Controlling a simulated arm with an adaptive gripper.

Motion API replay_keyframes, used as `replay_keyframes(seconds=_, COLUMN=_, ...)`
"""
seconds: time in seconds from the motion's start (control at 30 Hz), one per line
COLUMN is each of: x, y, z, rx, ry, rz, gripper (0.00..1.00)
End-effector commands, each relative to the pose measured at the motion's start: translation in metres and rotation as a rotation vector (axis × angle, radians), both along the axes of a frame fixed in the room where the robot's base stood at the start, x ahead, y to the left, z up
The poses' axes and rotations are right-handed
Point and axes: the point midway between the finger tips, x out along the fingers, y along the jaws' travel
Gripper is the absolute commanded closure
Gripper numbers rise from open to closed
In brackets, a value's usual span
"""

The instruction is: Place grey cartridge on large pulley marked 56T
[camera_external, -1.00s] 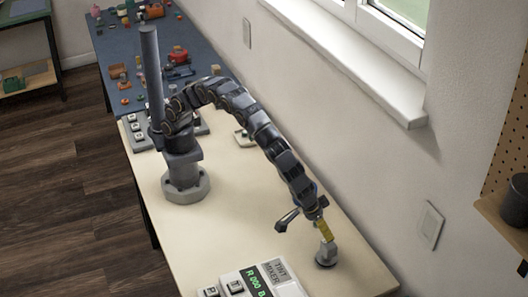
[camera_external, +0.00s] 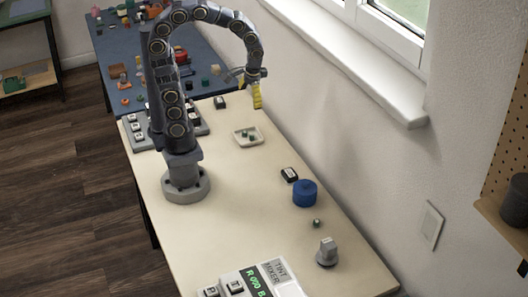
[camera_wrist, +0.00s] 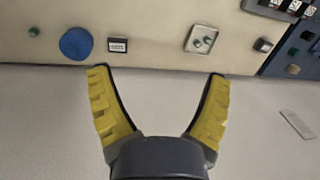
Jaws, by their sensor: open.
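A grey block-like piece (camera_external: 327,249) stands upright on a round grey base near the front right of the table in the external view. It may be the grey cartridge, but I cannot read any marking. No pulley with a readable 56T mark shows. My gripper (camera_external: 256,96) is raised over the far right side of the table, well away from the grey piece. In the wrist view my gripper (camera_wrist: 160,72) has its yellow fingers spread wide with nothing between them. The grey piece is out of the wrist view.
A blue cylinder (camera_external: 305,194), a black labelled block (camera_external: 289,174) and a small green piece (camera_external: 317,223) lie along the right side. A white tray (camera_external: 237,139) holds green pieces. The tint mixer panel (camera_external: 285,291) is at the front. The table's middle is clear.

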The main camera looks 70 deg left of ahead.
Motion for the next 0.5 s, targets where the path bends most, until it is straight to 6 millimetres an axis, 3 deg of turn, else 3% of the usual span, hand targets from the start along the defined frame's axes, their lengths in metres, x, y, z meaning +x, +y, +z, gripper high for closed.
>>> replay_keyframes(seconds=0.03, x=-0.023, y=0.015, z=0.002, rx=-0.029, ry=0.022, rz=0.008, gripper=0.21)
replay_keyframes(seconds=0.1, x=-0.051, y=0.027, z=0.003, rx=-0.066, ry=0.052, rz=-0.008, gripper=0.21)
replay_keyframes(seconds=0.2, x=-0.082, y=0.034, z=0.001, rx=-0.113, ry=0.079, rz=-0.034, gripper=0.21)
replay_keyframes(seconds=0.33, x=-0.104, y=0.036, z=-0.002, rx=-0.148, ry=0.099, rz=-0.056, gripper=0.21)
replay_keyframes(seconds=0.5, x=-0.111, y=0.036, z=-0.003, rx=-0.158, ry=0.105, rz=-0.068, gripper=0.21)
